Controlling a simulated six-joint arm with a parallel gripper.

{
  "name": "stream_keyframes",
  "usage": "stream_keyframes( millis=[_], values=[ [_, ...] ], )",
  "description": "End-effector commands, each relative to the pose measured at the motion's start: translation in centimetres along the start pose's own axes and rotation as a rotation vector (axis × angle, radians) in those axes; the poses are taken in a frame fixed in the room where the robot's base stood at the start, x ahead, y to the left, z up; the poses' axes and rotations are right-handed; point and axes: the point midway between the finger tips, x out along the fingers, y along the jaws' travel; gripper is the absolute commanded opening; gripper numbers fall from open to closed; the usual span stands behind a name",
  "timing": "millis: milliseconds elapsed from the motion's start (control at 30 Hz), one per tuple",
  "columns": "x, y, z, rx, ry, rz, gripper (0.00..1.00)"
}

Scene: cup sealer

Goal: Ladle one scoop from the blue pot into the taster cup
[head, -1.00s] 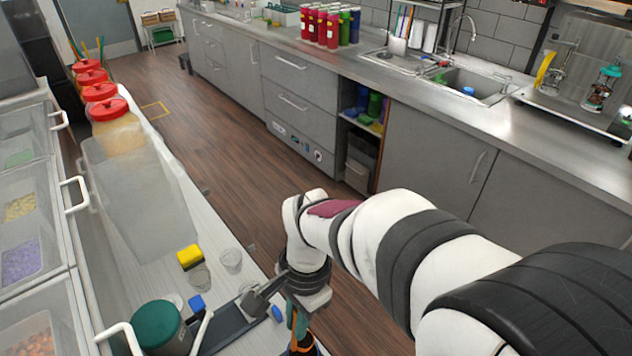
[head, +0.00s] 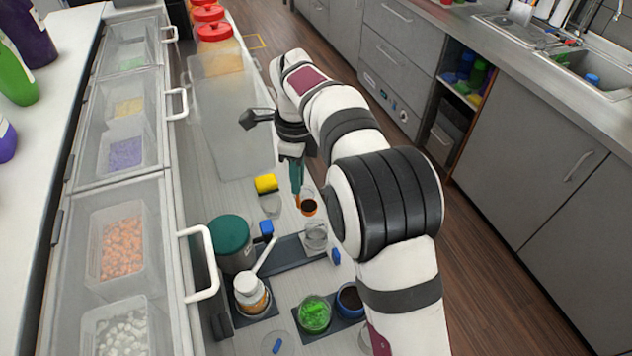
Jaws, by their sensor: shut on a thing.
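My gripper (head: 296,182) is at the upper middle of the head view, pointing down over the counter. It is shut on a slim utensil, probably the ladle, whose teal and orange parts blend with the fingers. A small round piece with an orange rim and dark middle (head: 308,207) shows just below the fingers; I cannot tell whether it is the ladle's bowl or a separate cup. A dark blue pot (head: 350,300) stands at the lower right, partly edged by my arm. A clear cup (head: 315,236) stands between them, and another (head: 271,205) stands left of the gripper; which is the taster cup is unclear.
A green-filled container (head: 314,313) stands beside the blue pot. A teal-lidded canister (head: 232,240) and a white-topped jar (head: 250,293) stand to the left. A yellow sponge (head: 266,183) lies near the gripper. Food bins with handles (head: 200,262) line the left side.

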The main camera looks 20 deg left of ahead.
Motion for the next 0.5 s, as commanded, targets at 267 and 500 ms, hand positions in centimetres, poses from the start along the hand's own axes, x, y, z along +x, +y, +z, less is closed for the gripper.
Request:
stream_keyframes(
  millis=[267,500],
  values=[
    [1.7,0.8,-1.3,0.000,-0.110,-0.072,0.00],
    [1.9,2.3,-3.5,-0.004,-0.372,-0.248,0.00]
  ],
)
